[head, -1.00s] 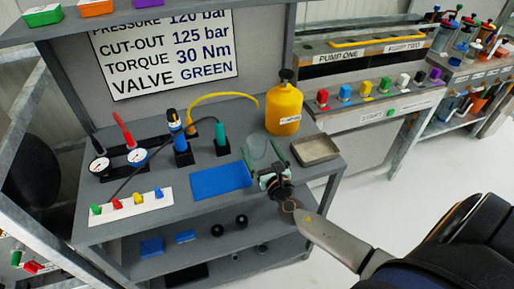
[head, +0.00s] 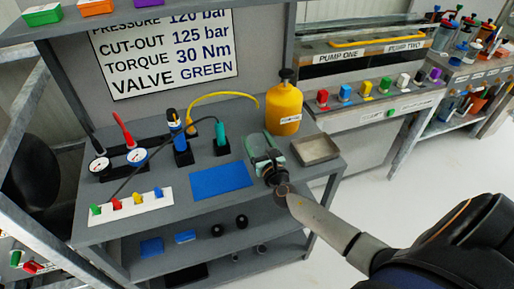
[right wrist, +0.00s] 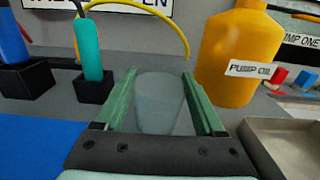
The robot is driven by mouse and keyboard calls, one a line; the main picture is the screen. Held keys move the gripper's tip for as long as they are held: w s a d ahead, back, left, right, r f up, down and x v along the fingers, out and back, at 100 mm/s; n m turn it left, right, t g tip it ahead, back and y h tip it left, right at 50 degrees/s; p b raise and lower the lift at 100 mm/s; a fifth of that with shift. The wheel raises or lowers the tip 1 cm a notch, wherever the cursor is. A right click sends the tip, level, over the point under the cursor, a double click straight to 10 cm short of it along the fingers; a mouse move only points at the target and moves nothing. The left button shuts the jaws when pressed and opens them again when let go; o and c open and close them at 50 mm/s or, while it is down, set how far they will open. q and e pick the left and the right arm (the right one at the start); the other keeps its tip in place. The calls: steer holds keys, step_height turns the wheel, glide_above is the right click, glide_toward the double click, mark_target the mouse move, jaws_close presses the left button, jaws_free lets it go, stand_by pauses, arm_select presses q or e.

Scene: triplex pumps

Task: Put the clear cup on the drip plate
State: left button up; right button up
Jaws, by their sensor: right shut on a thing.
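The clear cup (right wrist: 160,100) is see-through grey and stands upright between the green fingers of my right gripper (right wrist: 162,97). In the head view the right gripper (head: 267,158) is over the bench, shut on the cup, and mostly hides it. I cannot tell whether the cup touches the bench. The drip plate (head: 315,149) is a shallow, empty metal tray at the bench's right end, just right of the gripper. Its corner also shows in the right wrist view (right wrist: 290,140). My left gripper is not in view.
A yellow pump oil bottle (head: 284,108) stands behind the gripper and the plate. A blue mat (head: 220,180) lies to the left. A teal-handled tool (head: 221,138) stands in a black holder, with a yellow hose (head: 225,94) behind it.

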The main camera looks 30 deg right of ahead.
steer(key=c, duration=0.7)
